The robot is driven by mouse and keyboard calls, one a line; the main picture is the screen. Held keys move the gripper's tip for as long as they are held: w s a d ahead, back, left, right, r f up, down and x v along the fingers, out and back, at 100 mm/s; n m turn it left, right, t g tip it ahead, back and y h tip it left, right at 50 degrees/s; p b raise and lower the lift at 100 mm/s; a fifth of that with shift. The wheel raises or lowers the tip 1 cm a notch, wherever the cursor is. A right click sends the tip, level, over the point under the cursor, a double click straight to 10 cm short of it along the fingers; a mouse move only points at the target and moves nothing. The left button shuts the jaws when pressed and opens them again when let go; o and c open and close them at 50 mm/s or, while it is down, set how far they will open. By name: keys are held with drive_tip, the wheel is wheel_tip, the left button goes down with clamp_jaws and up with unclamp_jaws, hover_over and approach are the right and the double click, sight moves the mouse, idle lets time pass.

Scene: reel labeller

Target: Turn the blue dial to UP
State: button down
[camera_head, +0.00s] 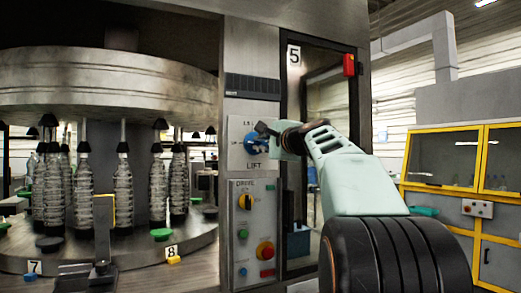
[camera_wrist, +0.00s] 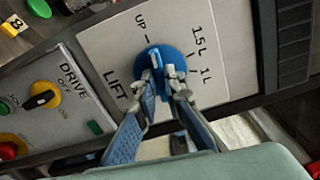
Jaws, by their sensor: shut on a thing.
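The blue dial (camera_head: 250,146) is on the light LIFT plate on the machine's front, and my gripper (camera_head: 265,133) is at it, hiding part of it. In the wrist view the blue dial (camera_wrist: 146,59) is round with a raised bar across it. My gripper (camera_wrist: 163,82) is shut on that bar, one finger on each side. The UP mark (camera_wrist: 141,21) is above the dial, and the 1.5L and 1L marks (camera_wrist: 204,55) are to its right. The fingers partly cover the bar, so I cannot tell exactly which mark it points at.
The DRIVE panel (camera_head: 238,212) below has a yellow and black selector (camera_head: 245,201) and a red and yellow button (camera_head: 265,250). A carousel of bottles (camera_head: 122,185) stands at left. A door frame with a red box (camera_head: 349,65) is at right of the plate.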

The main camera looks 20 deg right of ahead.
drive_tip(key=shift+f+n, duration=0.1)
drive_tip(key=shift+n, duration=0.5)
drive_tip(key=c, duration=2)
unclamp_jaws()
drive_tip(key=s, duration=1.2)
drive_tip(key=shift+d, duration=0.2)
